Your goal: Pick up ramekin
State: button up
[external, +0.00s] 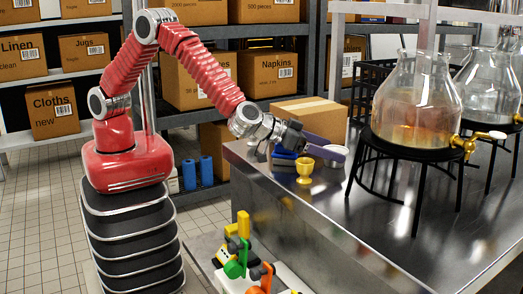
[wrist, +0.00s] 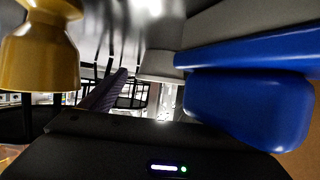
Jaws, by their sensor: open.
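A small pale grey round cup (external: 331,156), which looks like the ramekin, stands near the left end of the steel counter, partly hidden by a purple strip at my gripper. My gripper (external: 312,147) is open, low over the counter and close beside this cup. I cannot tell whether they touch. In the wrist view my gripper's dark body fills the bottom, with a purple ridged strip (wrist: 103,91) rising from it. I cannot make out the ramekin clearly there.
A yellow egg cup (external: 305,171) stands just in front; it also shows in the wrist view (wrist: 40,60). Blue objects (external: 284,155) lie to the left, large in the wrist view (wrist: 245,105). A glass dispenser (external: 417,100) on a black stand is right. The counter's front (external: 400,245) is clear.

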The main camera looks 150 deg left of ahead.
aim_at(326, 164)
jog(key=c, duration=1.2)
jog(key=shift+o, duration=0.2)
jog(key=shift+r, duration=0.1)
notch_tip(326, 164, up, 10)
dwell(0.6)
